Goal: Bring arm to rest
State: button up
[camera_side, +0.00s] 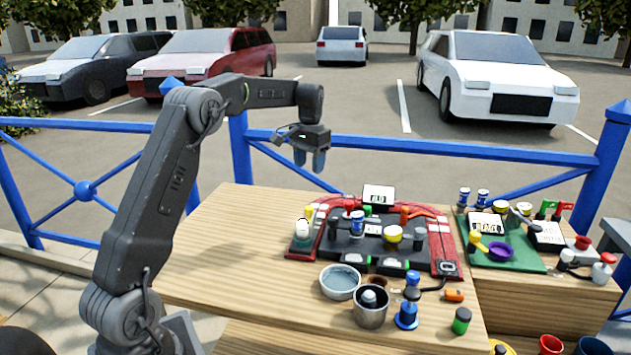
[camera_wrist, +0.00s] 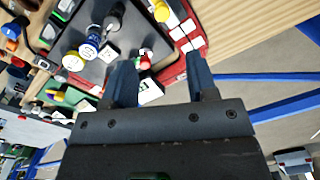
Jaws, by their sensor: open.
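My gripper (camera_side: 311,160) is raised above the back part of the wooden table (camera_side: 215,240), its blue-grey fingers pointing down. It is clear of everything below it. In the wrist view my gripper (camera_wrist: 165,80) shows two separated fingers with nothing held between them. My arm rises from the left of the table and bends over at the top. The red and black board (camera_side: 345,245) lies to the right of and below my gripper, with several small coloured pieces on it. The board also shows in the wrist view (camera_wrist: 75,65).
A green board (camera_side: 515,263) with several pieces lies at the right. A blue railing (camera_side: 420,148) runs behind. The table's left part is bare.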

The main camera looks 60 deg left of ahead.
jog(key=s+d+r+m+t, duration=0.1)
jog(key=s+d+r, duration=0.35)
jog(key=d, duration=0.45)
jog(key=s+d+r+m+t, duration=0.1)
jog(key=s+d+r+t, duration=0.1)
jog(key=s+d+r, duration=0.5)
jog(key=s+d+f+t, duration=0.1)
jog(key=s+d+f, duration=0.3)
jog(key=s+d, duration=0.2)
jog(key=s+d+f+m+t, duration=0.1)
jog(key=s+d+f, duration=0.3)
jog(key=s, duration=0.5)
jog(key=d, duration=0.2)
jog(key=shift+s+d+f+m+t, duration=0.15)
jog(key=shift+s+d+m+t, duration=0.15)
jog(key=shift+s+t, duration=0.1)
